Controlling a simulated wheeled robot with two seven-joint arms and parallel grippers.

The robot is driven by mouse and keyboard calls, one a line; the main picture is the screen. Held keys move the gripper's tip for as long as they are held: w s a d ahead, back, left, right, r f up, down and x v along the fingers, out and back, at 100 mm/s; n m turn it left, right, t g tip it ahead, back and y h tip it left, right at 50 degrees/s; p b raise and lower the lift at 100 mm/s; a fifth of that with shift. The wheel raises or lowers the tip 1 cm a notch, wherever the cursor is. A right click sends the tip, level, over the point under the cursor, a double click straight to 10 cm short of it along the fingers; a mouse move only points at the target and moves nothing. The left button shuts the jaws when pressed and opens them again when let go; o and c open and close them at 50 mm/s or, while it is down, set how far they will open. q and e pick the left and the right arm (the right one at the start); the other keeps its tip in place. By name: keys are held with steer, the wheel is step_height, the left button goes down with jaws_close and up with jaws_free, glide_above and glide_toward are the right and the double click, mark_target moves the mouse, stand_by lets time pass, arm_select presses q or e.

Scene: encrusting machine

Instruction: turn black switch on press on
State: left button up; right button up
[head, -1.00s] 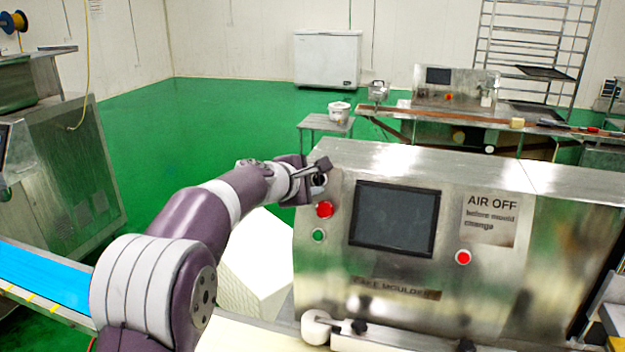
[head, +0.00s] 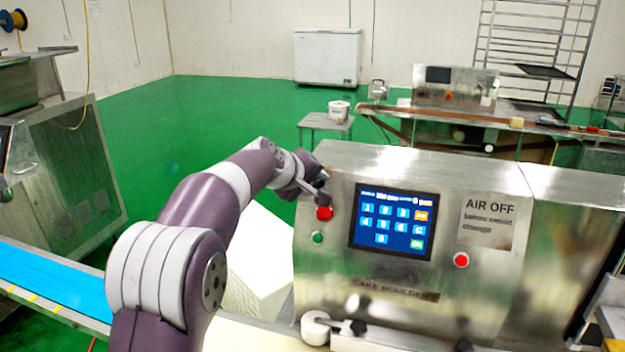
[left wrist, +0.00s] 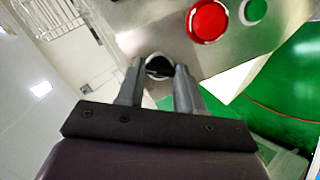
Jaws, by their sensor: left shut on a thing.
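The black switch (left wrist: 158,67) sits in a round metal ring on the machine's steel front panel. In the left wrist view my left gripper (left wrist: 158,74) has its two fingers on either side of the switch knob, shut on it. In the head view my left gripper (head: 318,188) is at the panel's upper left, just above the red button, and it hides the switch. The machine's touchscreen (head: 391,222) is lit blue with numbered keys. My right gripper is not in view.
A red button (head: 324,213) and a green button (head: 317,237) lie below the switch, close to my gripper. Another red button (head: 461,260) is right of the screen. A blue conveyor (head: 50,285) is at the left. Open green floor lies behind my arm.

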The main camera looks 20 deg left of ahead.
arm_select(q)
steer(key=shift+m, duration=0.7)
steer(key=o, duration=1)
steer(key=shift+o, duration=0.2)
steer(key=b+v, duration=0.1)
steer(key=v, duration=1.1)
steer(key=shift+s+r+b, duration=0.2)
steer(key=shift+r+b, duration=0.15)
steer(key=shift+b, duration=0.05)
